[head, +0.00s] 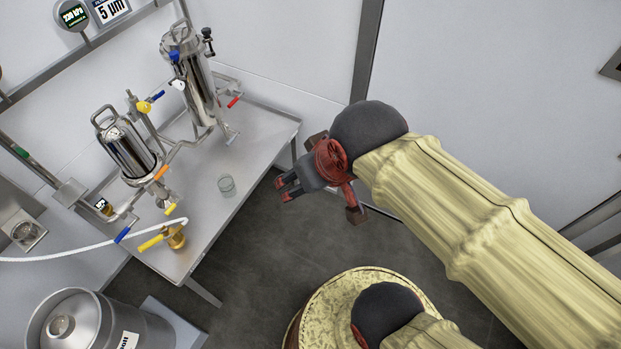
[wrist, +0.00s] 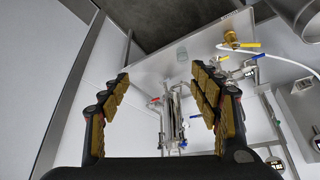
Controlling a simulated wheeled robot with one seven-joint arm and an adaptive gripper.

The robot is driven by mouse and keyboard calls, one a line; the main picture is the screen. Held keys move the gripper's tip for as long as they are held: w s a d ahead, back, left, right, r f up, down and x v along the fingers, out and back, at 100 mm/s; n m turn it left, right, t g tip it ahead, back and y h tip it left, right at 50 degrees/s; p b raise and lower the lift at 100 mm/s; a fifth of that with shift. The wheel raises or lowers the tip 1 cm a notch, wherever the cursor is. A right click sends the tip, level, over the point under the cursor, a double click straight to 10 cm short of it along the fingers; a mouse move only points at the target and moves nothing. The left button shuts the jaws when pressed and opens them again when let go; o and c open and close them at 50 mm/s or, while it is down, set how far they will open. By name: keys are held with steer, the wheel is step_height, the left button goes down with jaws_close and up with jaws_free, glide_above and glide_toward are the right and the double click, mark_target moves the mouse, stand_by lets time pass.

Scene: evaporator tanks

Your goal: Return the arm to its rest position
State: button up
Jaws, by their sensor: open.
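My gripper (head: 288,186) is in the head view, held out in the air to the right of the metal table (head: 262,136), over the dark floor. My arm, in a yellowish cover, reaches in from the lower right. In the wrist view my gripper (wrist: 160,98) has its two padded fingers well apart, with nothing between them but the distant table and equipment. The gripper is open and empty and appears clear of the table.
Two steel tanks (head: 127,146) (head: 191,75) with coloured valve handles stand on the table. A glass beaker (head: 227,186) and a brass fitting (head: 175,237) with a white hose are near its front. A steel keg (head: 95,325) stands lower left. White walls enclose the back and right.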

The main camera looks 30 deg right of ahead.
steer(key=shift+s+d, duration=0.1)
steer(key=shift+s, duration=0.35)
step_height(320, 180, up, 3)
steer(key=p, duration=0.3)
stand_by(0.8)
